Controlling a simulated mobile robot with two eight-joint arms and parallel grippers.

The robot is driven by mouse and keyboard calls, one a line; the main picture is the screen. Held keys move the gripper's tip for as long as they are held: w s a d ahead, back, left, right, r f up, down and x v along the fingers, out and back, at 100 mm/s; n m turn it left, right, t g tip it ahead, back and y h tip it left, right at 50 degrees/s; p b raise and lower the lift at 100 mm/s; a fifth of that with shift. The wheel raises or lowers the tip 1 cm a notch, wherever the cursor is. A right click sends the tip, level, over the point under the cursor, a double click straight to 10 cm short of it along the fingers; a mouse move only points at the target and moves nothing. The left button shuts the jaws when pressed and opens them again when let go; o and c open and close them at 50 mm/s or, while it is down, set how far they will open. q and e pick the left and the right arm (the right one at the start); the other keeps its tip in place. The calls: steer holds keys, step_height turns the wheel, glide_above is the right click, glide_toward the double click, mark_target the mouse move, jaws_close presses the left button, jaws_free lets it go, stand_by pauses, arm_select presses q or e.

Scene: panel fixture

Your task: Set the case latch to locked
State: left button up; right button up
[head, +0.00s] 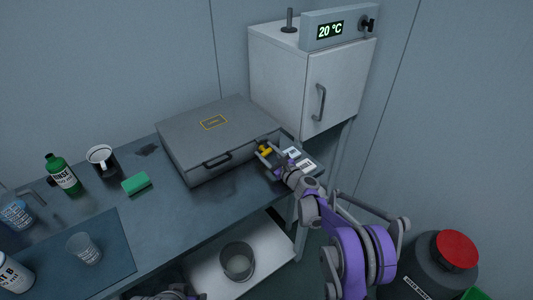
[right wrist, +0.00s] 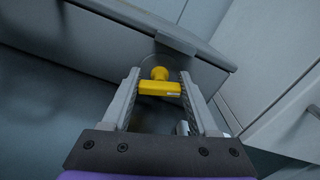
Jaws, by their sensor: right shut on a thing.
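The grey case (head: 205,140) lies closed on the table, with a dark carry handle (head: 217,160) on its front face. Its yellow latch (head: 265,149) is a T-shaped knob near the right end of that face. In the right wrist view the latch (right wrist: 160,88) stands out from the case front on a round base, its bar spanning the gap between the fingers. My right gripper (head: 266,154) is shut on the latch bar, which also shows between the fingertips (right wrist: 160,84) in the wrist view. I cannot read a locked mark.
A white cabinet (head: 290,80) with a 20 °C display stands behind and right of the case. A small labelled panel (head: 303,161) lies beside my right gripper.

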steer(key=shift+n, duration=1.6)
steer(key=shift+f, duration=0.1)
steer(key=o, duration=1.4)
steer(key=shift+s, duration=0.1)
steer(key=b+v, duration=0.1)
steer(key=v, duration=0.9)
steer(key=shift+s+d, duration=0.2)
steer(key=shift+s, duration=0.1)
